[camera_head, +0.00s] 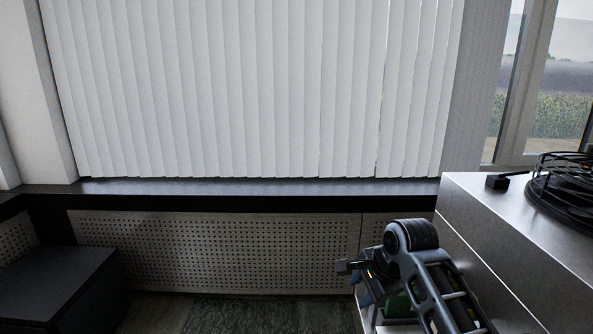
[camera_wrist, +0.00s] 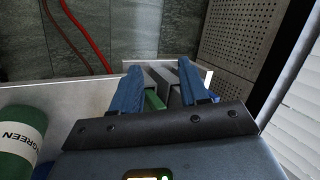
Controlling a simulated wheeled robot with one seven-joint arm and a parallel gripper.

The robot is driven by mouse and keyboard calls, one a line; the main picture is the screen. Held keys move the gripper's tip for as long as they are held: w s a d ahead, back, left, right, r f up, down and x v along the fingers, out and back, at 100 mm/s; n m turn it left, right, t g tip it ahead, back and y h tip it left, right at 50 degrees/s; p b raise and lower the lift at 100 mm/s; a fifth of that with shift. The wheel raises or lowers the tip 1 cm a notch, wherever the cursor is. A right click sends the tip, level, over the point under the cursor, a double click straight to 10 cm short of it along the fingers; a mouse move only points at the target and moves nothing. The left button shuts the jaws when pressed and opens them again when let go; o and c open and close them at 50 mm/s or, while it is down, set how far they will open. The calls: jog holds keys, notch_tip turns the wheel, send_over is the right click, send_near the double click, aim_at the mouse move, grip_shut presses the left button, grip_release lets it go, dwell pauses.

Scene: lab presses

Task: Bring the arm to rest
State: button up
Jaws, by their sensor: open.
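My gripper (camera_wrist: 160,68) shows in the wrist view with its two blue fingers apart. A strip of green and some grey parts show between and beyond the fingers; I cannot tell what they are. In the head view my arm (camera_head: 425,270) is bent low at the lower right, beside a white cabinet. The gripper is only partly visible there, with blue finger parts below the wrist. Nothing is clearly held.
A green cylinder (camera_wrist: 18,140) with lettering lies at the left of the wrist view, on a pale surface. Red cables (camera_wrist: 85,35) run beyond it. A dark box (camera_head: 60,285) stands left.

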jog(key=s+a+f+n+t+y+b, duration=0.1)
jog(key=s+a+f+n+t+b, duration=0.2)
jog(key=s+f, duration=0.95)
jog(key=s+f+n+t, duration=0.2)
jog(key=s+f, duration=0.3)
jog(key=s, duration=0.8)
jog(key=s+d+r+n+t+h+b, duration=0.1)
jog(key=s+d+r+n, duration=0.15)
jog(key=s, duration=0.65)
jog(key=s+d+r+n+t+h+b, duration=0.1)
jog(key=s+d+t+h+b, duration=0.15)
jog(key=s, duration=0.65)
jog(key=s+d+r+n+t, duration=0.1)
jog(key=s+d+r+n, duration=0.1)
jog(key=s+r, duration=0.3)
jog(key=s+d+r+n+b, duration=0.1)
jog(key=s+d+r+n, duration=0.2)
jog(key=s+r, duration=0.2)
notch_tip(320, 180, up, 2)
jog(key=shift+s+r+n+t, duration=0.1)
jog(key=shift+s+n+t, duration=0.25)
jog(key=shift+s, duration=0.05)
